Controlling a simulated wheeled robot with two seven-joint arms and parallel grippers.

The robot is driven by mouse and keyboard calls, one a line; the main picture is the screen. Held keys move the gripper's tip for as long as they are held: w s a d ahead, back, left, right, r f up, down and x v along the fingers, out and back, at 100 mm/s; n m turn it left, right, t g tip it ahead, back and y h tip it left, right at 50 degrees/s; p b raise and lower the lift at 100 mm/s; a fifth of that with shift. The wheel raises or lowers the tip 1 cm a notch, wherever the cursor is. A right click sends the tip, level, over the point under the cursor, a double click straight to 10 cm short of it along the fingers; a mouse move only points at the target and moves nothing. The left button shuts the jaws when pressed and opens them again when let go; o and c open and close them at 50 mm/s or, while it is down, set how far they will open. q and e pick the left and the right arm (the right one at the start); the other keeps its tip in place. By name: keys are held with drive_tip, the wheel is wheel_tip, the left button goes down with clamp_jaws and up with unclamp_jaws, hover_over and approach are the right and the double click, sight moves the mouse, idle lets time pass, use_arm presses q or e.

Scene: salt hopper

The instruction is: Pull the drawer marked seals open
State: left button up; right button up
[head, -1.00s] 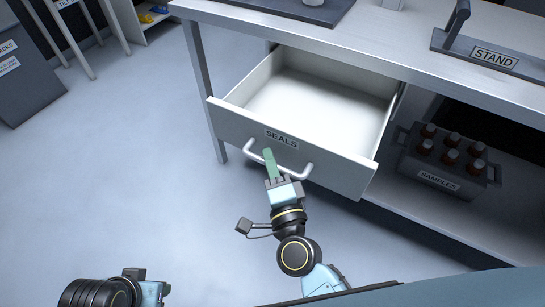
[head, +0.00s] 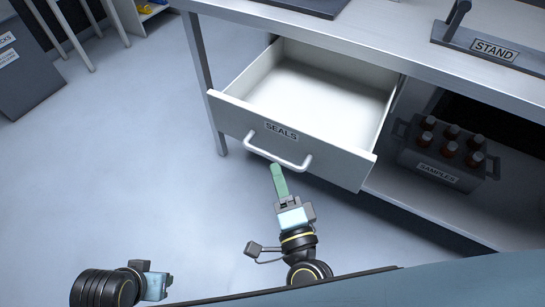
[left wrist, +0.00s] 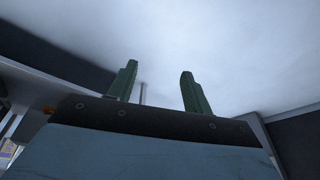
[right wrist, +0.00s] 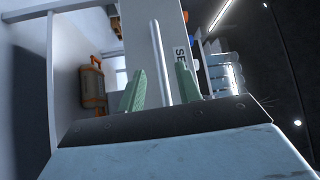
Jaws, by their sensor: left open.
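The drawer marked SEALS (head: 225,113) is pulled well out of the bench, and its white inside is empty. Its pale bar handle (head: 277,152) is on the front panel, below the label. My right gripper (head: 278,168) is just in front of the handle, apart from it. In the right wrist view my right gripper (right wrist: 160,88) has its green fingers spread, with the handle (right wrist: 160,60) seen beyond the gap. My left gripper (left wrist: 158,85) is open and empty in the left wrist view; in the head view only its arm's end shows, at bottom left.
The bench top (head: 380,55) runs above the drawer and carries a stand (head: 490,50). A samples crate (head: 440,168) with several brown bottles is on the shelf to the right. A bench leg (head: 203,85) stands left of the drawer. The floor in front is clear.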

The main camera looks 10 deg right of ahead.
use_arm(q)
drive_tip(key=shift+w+a+f+p, duration=0.1)
drive_tip(key=shift+a+f+p, duration=0.05)
drive_tip(key=shift+f, duration=0.35)
drive_tip(key=shift+a+f+p, duration=0.15)
drive_tip(key=shift+f, duration=0.3)
use_arm(e)
drive_tip(key=s+f, duration=0.1)
drive_tip(key=s, duration=0.6)
drive_tip(key=shift+s+d, duration=0.15)
drive_tip(key=shift+d, duration=0.3)
